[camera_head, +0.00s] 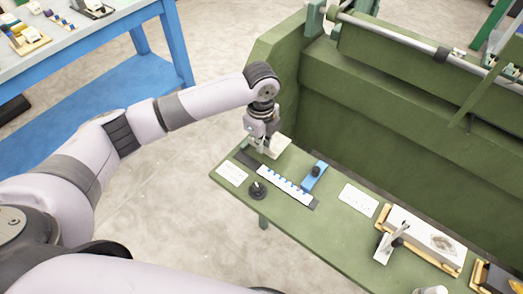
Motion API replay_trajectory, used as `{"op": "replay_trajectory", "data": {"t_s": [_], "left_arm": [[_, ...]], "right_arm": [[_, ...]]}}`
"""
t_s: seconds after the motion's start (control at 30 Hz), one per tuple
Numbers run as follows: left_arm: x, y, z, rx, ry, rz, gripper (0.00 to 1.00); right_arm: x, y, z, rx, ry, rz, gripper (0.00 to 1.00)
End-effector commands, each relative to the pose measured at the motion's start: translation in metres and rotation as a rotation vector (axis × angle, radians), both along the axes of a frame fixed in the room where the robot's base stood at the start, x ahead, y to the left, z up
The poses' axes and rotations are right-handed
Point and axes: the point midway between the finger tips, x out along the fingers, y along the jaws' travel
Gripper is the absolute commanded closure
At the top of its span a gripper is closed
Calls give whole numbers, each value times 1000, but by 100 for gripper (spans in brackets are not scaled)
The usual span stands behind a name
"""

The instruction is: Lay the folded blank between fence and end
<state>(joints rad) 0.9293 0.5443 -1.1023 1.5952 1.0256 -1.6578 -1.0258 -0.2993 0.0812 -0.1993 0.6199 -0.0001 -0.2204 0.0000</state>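A pale cream piece (277,147), which may be the folded blank, is at the far left end of the green bench, under and beside my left gripper (263,147). The gripper points down and partly hides the piece. I cannot tell if its fingers are closed on it or if the piece touches the bench. A dark rail with a white, blue-marked strip (285,190) runs along the bench. A blue block with a black knob (315,176) sits across its right part. Which parts are the fence and end is unclear. My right gripper is out of view.
A black knob (257,190) stands in front of the strip. White cards (358,200) lie on the green bench (325,225). A tall green machine wall rises behind.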

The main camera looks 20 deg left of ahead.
Motion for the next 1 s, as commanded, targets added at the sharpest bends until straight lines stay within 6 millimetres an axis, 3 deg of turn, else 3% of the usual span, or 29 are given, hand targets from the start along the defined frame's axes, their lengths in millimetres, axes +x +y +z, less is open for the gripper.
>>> {"op": "replay_trajectory", "data": {"t_s": [0.3,0.67,1.0], "left_arm": [[0,0,-40,1,1,0,100],[-1,0,-44,1,1,-1,100],[-1,0,-44,1,1,-1,78]], "right_arm": [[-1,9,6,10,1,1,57],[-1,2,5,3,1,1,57],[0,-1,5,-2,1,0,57]]}}
